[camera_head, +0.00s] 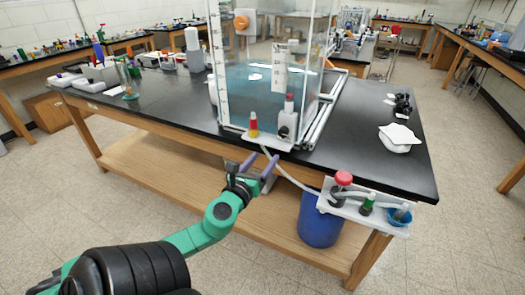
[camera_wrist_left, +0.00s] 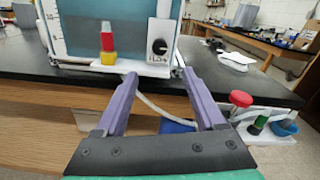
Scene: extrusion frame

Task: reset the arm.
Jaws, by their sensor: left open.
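My left arm is green and black and comes in from the lower left in the head view. My left gripper (camera_head: 259,164) has two purple fingers, spread apart with nothing between them. It is in front of the black bench's front edge, below a clear tank (camera_head: 265,85). In the left wrist view the open fingers (camera_wrist_left: 160,85) point toward the tank's base, where a red and yellow part (camera_wrist_left: 107,45) and a dial box (camera_wrist_left: 158,45) sit. A pale tube passes behind the fingers. My right gripper is not in view.
A white bracket (camera_head: 362,208) with a red knob (camera_head: 343,178) and small cups sticks out from the bench front, right of the gripper. A blue bin (camera_head: 319,222) stands below it. The black benchtop (camera_head: 165,110) holds a white container (camera_head: 398,138) at right. Floor in front is clear.

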